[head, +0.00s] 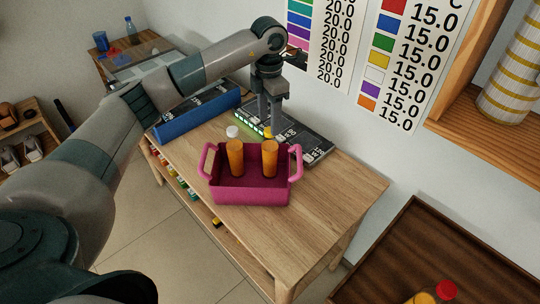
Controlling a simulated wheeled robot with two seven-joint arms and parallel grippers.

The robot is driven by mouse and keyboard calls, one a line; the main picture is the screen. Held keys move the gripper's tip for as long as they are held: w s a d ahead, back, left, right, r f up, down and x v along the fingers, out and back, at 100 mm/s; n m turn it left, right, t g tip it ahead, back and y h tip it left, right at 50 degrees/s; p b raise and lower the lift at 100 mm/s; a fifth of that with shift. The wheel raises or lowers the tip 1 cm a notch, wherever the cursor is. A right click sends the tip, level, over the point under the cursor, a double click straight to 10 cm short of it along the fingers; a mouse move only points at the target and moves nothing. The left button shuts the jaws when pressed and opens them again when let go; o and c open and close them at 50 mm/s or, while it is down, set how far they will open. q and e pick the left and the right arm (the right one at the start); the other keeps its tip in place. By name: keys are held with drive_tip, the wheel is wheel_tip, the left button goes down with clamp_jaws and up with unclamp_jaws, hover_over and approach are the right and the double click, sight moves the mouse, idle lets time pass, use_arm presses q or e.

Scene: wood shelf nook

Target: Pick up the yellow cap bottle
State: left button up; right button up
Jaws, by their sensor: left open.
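A magenta basket (250,191) with two side handles stands on the wooden table. Two orange bottles stand upright in it. The right one is the yellow cap bottle (270,160), and its yellow cap (267,131) shows just below my left gripper. The left one is a white cap bottle (235,160). My left gripper (270,122) is open and points down, with its fingertips at or just behind the yellow cap. I cannot tell whether they touch it. My right gripper is not in view.
A dark flat tray (310,148) lies behind the basket, and a blue-edged one (200,115) lies left. The table's (335,205) right side is clear. A brown tray (440,255) at lower right holds a red-capped bottle (446,290). A wall shelf (470,115) juts out at right.

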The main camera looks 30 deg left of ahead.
sight(269, 142)
use_arm(q)
wheel_tip(269, 142, down, 9)
drive_tip(key=p, duration=0.3)
drive_tip(key=shift+r, duration=0.2)
drive_tip(key=shift+f, duration=0.15)
drive_tip(key=shift+f+p, duration=0.4)
drive_tip(key=shift+p, duration=0.25)
wheel_tip(269, 142, down, 4)
drive_tip(key=shift+w+d+f+p, duration=0.1)
drive_tip(key=shift+d+p, duration=0.05)
drive_tip(key=shift+p, duration=1)
drive_tip(key=shift+f, duration=0.1)
drive_tip(key=shift+c, duration=0.7)
